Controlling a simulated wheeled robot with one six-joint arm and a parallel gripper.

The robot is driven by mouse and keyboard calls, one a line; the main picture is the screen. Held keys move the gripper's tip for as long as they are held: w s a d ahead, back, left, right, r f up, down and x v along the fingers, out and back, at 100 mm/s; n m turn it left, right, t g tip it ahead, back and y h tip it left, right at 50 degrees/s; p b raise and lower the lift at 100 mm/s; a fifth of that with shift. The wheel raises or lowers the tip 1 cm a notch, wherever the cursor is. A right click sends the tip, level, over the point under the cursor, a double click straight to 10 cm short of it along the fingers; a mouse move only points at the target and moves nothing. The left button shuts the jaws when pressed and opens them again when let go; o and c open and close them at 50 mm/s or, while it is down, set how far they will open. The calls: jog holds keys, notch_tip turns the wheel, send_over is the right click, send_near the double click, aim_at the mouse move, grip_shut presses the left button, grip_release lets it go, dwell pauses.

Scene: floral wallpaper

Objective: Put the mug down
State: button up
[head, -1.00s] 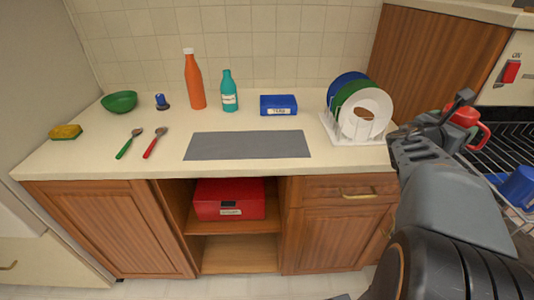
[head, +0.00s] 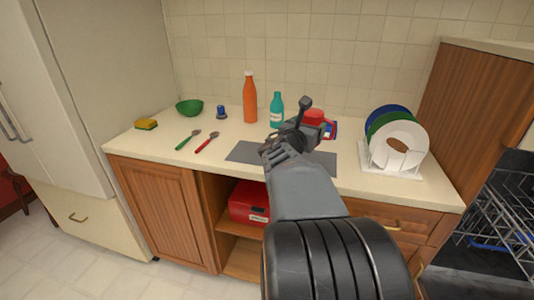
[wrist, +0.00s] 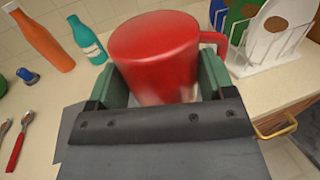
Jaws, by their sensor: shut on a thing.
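A red mug (wrist: 155,50) is between the two fingers of my gripper (wrist: 160,85) in the wrist view, with its handle toward the right. In the head view the mug (head: 314,117) shows past my gripper (head: 290,140), which covers part of it. My gripper is shut on the mug. Both are over the counter, near the grey mat (head: 245,153). I cannot tell whether the mug's base touches anything.
An orange bottle (head: 250,98) and a teal bottle (head: 276,109) stand behind the mat. A plate rack (head: 390,172) with plates is to the right. Two spoons (head: 205,143), a green bowl (head: 189,108) and a sponge (head: 146,124) are to the left. An open dishwasher (head: 500,220) is far right.

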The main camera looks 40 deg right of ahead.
jog(key=w+d+f, duration=0.1)
jog(key=w+f, duration=0.2)
jog(key=w, duration=0.1)
jog(key=w+f, duration=0.3)
jog(key=w, duration=0.1)
jog(key=w+d+f, duration=0.1)
jog(key=w+f, duration=0.1)
jog(key=w, duration=0.2)
jog(key=shift+w+d+f+b, duration=0.3)
jog(key=shift+f, duration=0.1)
jog(key=shift+w+f+b, duration=0.2)
jog(key=shift+f+b, duration=0.1)
jog(key=shift+f, duration=1.5)
jog(key=shift+f, duration=0.2)
jog(key=o, duration=1.1)
jog(key=shift+c, duration=0.2)
jog(key=shift+r, duration=0.1)
